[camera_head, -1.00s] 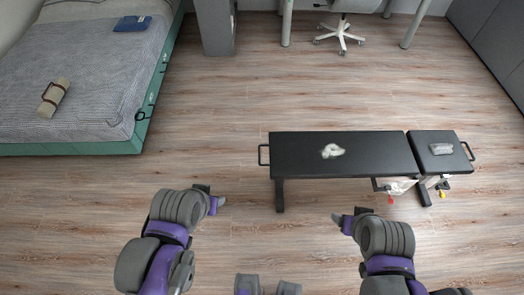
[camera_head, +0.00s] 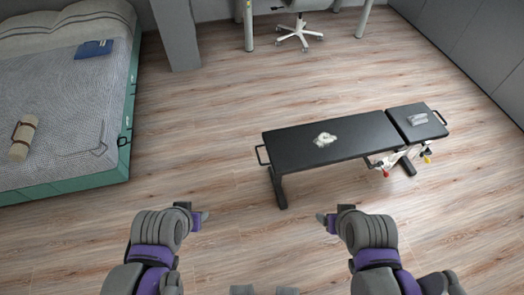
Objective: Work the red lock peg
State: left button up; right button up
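A small red peg (camera_head: 386,173) hangs under the black bench (camera_head: 290,145), below the joint between its long pad and its short end pad (camera_head: 420,131). A yellow knob (camera_head: 428,160) sits farther right under the end pad. My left gripper (camera_head: 201,218) is in front of and left of the bench, over the floor. My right gripper (camera_head: 323,218) is in front of the bench, left of and nearer than the red peg. Both look empty and apart from the bench. Their fingers are too small to tell open from shut.
A white crumpled cloth (camera_head: 325,140) lies on the long pad, and a grey item (camera_head: 417,119) on the end pad. A bed (camera_head: 60,130) stands at left, a wheeled chair (camera_head: 299,30) at the back. Floor around the bench is clear.

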aim_at(385, 175)
jog(key=k+j+z, duration=0.1)
jog(key=z, duration=1.4)
